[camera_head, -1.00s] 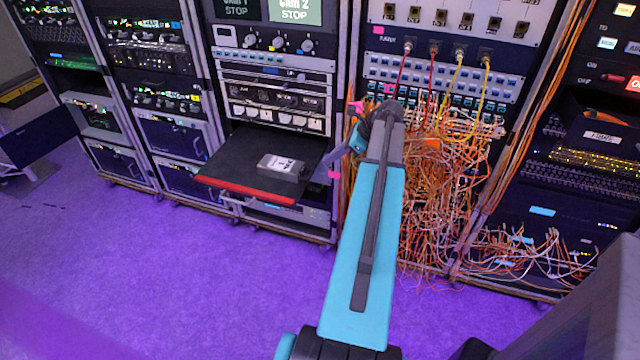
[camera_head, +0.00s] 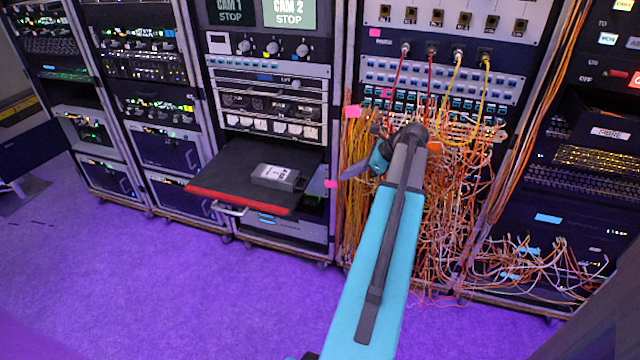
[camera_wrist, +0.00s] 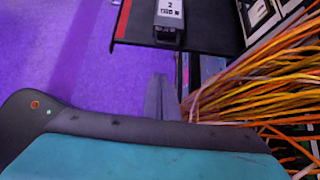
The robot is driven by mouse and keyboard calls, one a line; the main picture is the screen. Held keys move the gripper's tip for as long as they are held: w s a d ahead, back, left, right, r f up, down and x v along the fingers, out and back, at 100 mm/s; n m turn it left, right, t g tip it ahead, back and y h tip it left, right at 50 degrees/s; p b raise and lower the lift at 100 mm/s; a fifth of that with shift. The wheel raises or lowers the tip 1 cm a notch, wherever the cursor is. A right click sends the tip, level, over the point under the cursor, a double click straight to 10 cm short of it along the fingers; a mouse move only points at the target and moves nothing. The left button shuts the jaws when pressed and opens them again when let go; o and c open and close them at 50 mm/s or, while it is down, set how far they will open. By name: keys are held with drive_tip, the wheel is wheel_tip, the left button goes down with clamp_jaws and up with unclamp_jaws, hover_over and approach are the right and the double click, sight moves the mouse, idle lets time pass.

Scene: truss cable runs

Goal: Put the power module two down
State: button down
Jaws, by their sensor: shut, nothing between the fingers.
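The power module two (camera_head: 276,176) is a small grey box with a white label. It lies flat on a black pull-out shelf (camera_head: 225,180) with a red front edge. In the wrist view the module (camera_wrist: 169,22) shows a "2" on its label, and it sits near the shelf's edge. My gripper (camera_head: 346,174) is to the right of the shelf, in front of the orange cables, apart from the module. In the wrist view its thin grey fingers (camera_wrist: 160,82) are together with nothing between them. My arm hides part of the cables.
A dense tangle of orange and white cables (camera_head: 455,190) hangs from the patch panel at the right. Equipment racks (camera_head: 165,130) stand to the left. A handle (camera_head: 230,210) is under the shelf. The purple floor (camera_head: 150,290) in front is clear.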

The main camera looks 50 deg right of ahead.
drive_tip(key=shift+f, duration=0.1)
drive_tip(key=w+r+x, duration=0.2)
drive_tip(key=x, duration=1)
drive_tip(key=shift+w+a+f+p, duration=0.2)
drive_tip(key=shift+w+a+p, duration=0.1)
drive_tip(key=shift+a, duration=0.15)
drive_tip(key=shift+d+r, duration=0.1)
